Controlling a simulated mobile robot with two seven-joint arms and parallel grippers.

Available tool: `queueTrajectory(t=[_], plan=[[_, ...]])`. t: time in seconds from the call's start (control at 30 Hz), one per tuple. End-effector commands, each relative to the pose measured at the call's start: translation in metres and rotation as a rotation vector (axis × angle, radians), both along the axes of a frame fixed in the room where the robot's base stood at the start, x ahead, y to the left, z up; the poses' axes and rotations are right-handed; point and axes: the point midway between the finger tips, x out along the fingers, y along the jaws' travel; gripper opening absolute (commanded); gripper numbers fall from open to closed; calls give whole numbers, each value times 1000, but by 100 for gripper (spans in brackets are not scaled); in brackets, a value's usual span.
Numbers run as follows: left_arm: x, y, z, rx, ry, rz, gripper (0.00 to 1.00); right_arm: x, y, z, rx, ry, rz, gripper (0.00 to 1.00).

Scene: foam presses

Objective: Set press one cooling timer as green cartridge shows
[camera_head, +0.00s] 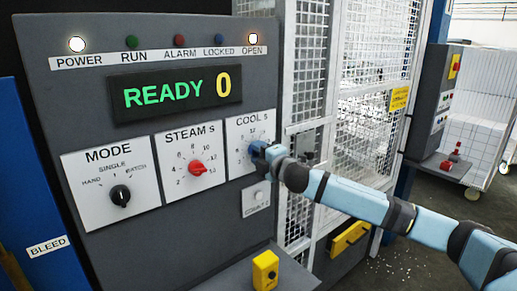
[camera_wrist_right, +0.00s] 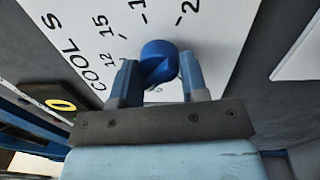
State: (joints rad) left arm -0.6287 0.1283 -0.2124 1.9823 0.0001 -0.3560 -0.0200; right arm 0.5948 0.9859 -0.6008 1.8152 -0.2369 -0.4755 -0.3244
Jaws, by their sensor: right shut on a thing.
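The press panel (camera_head: 88,103) shows a display reading READY 0 (camera_head: 178,95). The POWER and OPEN lamps are lit. The COOL S dial plate (camera_head: 241,129) is at the panel's right. My right gripper (camera_head: 262,152) is at its blue knob. In the right wrist view the fingers (camera_wrist_right: 158,80) are shut on the blue knob (camera_wrist_right: 160,57), one on each side. Printed numbers 12 and 15 show near it; other numbers are partly cut off. The knob's pointer setting cannot be read. No green cartridge is visible. My left gripper is not in view.
A red STEAM knob (camera_head: 196,168) and black MODE knob (camera_head: 120,195) are left of the COOL dial. A small button plate (camera_head: 256,198) is below it. A yellow block (camera_head: 265,270) stands on the ledge. A mesh guard (camera_head: 375,60) is behind my arm.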

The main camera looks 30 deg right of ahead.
Motion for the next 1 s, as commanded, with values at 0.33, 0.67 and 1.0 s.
queueTrajectory(t=[0.33,0.67,1.0], plan=[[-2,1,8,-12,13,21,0,0,-1,0,-312,-25,0,17],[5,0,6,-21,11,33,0,0,-2,-1,-514,-41,0,17],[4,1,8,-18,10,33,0,0,-1,-1,-589,-46,0,17]])
